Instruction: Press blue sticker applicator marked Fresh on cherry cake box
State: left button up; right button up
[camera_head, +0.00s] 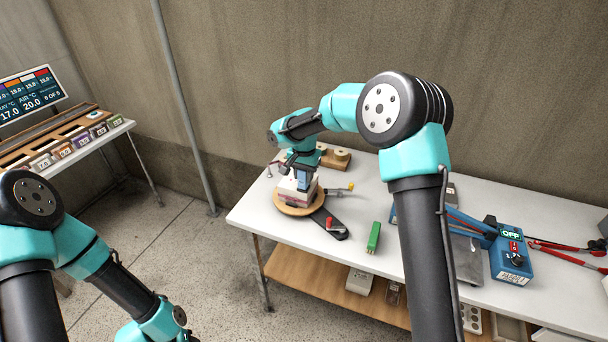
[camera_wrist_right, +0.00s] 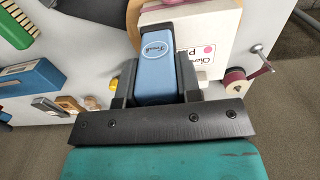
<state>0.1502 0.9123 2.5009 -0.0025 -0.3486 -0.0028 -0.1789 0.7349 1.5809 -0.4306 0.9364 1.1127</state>
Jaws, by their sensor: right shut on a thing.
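My right gripper (camera_head: 303,174) is shut on the blue applicator (camera_wrist_right: 158,68), whose round label reads "Fresh" in the right wrist view. The white cake box (camera_head: 289,190) stands on a round wooden board (camera_head: 298,209) on the table. The box (camera_wrist_right: 205,35) also shows in the right wrist view, with a partly readable printed label and a pink dot. The applicator's far end is at the box; I cannot tell whether they touch. My left arm is at the lower left of the head view, and its fingertips are not visible.
A dark paddle-shaped piece with a red part (camera_head: 331,224) reaches out beside the board. A blue device marked OFF (camera_head: 511,252) stands at the right. A side table with small coloured boxes (camera_head: 62,152) is at the left.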

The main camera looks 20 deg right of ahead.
jog(key=shift+r, duration=3.5)
